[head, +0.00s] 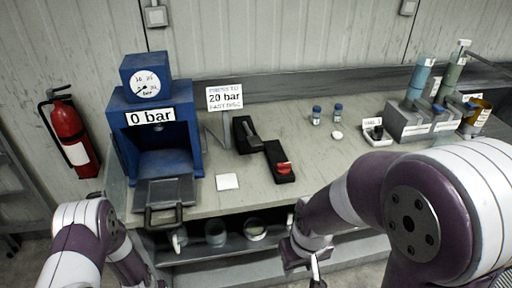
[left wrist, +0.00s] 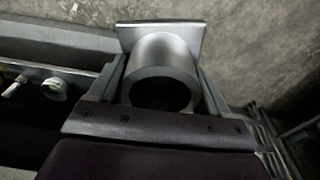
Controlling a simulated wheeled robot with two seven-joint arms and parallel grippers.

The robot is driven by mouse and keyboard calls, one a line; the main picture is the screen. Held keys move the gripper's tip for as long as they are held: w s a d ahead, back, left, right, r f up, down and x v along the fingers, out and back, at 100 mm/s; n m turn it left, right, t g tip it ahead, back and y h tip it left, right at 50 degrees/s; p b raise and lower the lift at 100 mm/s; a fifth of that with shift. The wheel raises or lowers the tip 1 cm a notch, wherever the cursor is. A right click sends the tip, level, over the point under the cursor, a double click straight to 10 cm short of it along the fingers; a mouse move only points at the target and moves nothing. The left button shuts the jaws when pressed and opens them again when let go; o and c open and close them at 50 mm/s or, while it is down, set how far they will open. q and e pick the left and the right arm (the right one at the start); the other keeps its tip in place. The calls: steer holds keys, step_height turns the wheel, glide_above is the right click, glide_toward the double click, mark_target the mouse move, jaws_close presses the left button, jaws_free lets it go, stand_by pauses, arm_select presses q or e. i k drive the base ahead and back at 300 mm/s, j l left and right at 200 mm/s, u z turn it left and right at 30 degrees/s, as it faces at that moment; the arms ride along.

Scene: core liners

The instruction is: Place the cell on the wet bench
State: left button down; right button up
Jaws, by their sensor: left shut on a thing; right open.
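In the left wrist view, my left gripper (left wrist: 163,72) is shut on a grey hollow cylinder with a square plate at its far end, which looks like the cell (left wrist: 165,52). One finger lies on each side of it, and its dark round opening faces the camera. Concrete-like floor shows behind it. The left gripper and the cell are out of sight in the head view. My right gripper (head: 314,264) is open, low at the bench's front edge, and partly hidden by my arm. The pale bench (head: 265,205) runs along the wall; no label marks it as the wet bench.
A blue press (head: 190,108) reading 0 bar stands at the left, with a grey handled plate (head: 165,193) before it. A black lever device (head: 283,172) and white square (head: 228,181) lie mid-bench. Cylinders stand in a rack (head: 405,123) at right. Rings lie on the lower shelf (head: 225,252).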

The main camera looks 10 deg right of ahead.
mark_target(331, 167)
steer(key=l+z, duration=0.1)
steer(key=l, duration=0.55)
steer(key=i+l+z, duration=0.15)
steer(key=l, duration=0.5)
steer(key=l+z, duration=0.1)
steer(key=l, duration=0.55)
steer(key=i, duration=0.05)
